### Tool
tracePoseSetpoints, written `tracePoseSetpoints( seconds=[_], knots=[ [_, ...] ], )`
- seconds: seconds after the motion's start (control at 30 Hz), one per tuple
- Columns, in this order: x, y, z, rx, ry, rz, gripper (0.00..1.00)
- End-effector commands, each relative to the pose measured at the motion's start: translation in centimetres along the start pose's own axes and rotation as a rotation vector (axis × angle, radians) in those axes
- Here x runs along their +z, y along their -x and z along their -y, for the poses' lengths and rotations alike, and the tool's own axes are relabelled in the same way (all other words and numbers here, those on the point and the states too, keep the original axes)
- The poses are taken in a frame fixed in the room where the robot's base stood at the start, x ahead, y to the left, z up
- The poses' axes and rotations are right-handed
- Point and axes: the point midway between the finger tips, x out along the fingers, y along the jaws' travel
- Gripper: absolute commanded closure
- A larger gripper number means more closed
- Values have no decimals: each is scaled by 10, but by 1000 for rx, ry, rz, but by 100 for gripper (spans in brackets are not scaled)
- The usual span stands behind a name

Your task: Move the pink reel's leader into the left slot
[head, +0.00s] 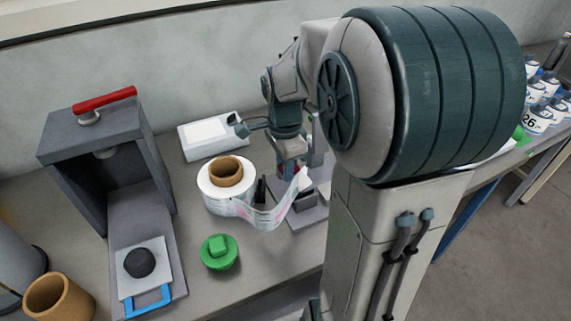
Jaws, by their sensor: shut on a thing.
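The reel (226,186) is white with a brown core and stands on the bench left of my gripper. Its leader (262,214), a strip of pale labels with pink print, runs from the reel's front to the right and curves up. My gripper (293,172) is at the raised end of the leader and is shut on it; the fingertips are small and partly hidden. A grey fixture (307,216) with a dark block stands below and right of the gripper. My arm covers its right part, and I cannot make out which opening is the left slot.
A grey press (98,140) with a red handle stands at the left, a dark knob on its white plate. A green knobbed piece (219,252) sits in front of the reel. A white box (208,134) is behind. Bottles (540,115) crowd the far right.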

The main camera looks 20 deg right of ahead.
Motion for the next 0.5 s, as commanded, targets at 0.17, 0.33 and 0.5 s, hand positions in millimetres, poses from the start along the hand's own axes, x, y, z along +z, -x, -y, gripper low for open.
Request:
tracePoseSetpoints(
  seconds=[0.17,0.33,0.5],
  knots=[
    [0,-9,0,0,0,0,100],
    [0,-16,0,0,0,0,100],
    [0,-23,0,-1,0,0,100]
  ],
)
